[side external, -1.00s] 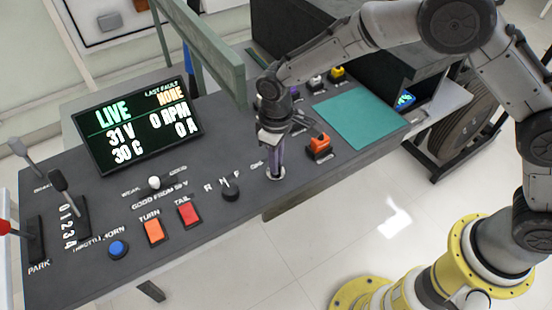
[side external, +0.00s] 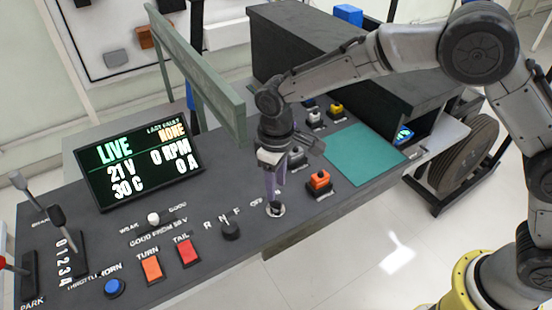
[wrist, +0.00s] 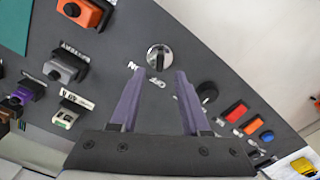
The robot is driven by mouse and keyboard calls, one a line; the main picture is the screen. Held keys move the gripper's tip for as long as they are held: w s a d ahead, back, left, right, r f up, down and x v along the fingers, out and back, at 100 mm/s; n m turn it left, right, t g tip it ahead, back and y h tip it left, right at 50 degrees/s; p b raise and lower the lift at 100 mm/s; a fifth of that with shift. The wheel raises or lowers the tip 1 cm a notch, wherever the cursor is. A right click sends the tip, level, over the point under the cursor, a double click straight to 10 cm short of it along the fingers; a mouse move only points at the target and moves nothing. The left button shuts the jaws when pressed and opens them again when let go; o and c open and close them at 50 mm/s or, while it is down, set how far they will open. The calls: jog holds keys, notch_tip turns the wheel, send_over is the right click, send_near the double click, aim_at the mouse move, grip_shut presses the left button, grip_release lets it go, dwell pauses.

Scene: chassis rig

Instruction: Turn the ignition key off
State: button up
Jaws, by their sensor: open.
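The ignition key switch (wrist: 159,57) is a round silver disc with a black key, ahead of my fingertips in the wrist view. Worn ON and OFF lettering lies near it; I cannot tell for certain which mark the key points at. In the side view the switch (side external: 276,210) shows at the panel's front right, just below my fingers. My gripper (side external: 273,198) points down over it with purple fingers. In the wrist view my gripper (wrist: 160,72) is open, its fingers apart with nothing between them. The display (side external: 140,157) reads LIVE, 21 V, 0 RPM, 0 A.
A black R-N-F knob (side external: 231,230) and red TAIL button (side external: 187,252) lie left of the switch. An orange connector block (side external: 319,184) and teal mat (side external: 365,155) lie right. A green frame (side external: 195,75) stands behind my gripper.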

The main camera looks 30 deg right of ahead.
aim_at(276, 201)
notch_tip(276, 201, up, 9)
jog(key=shift+f, duration=0.15)
dwell(0.4)
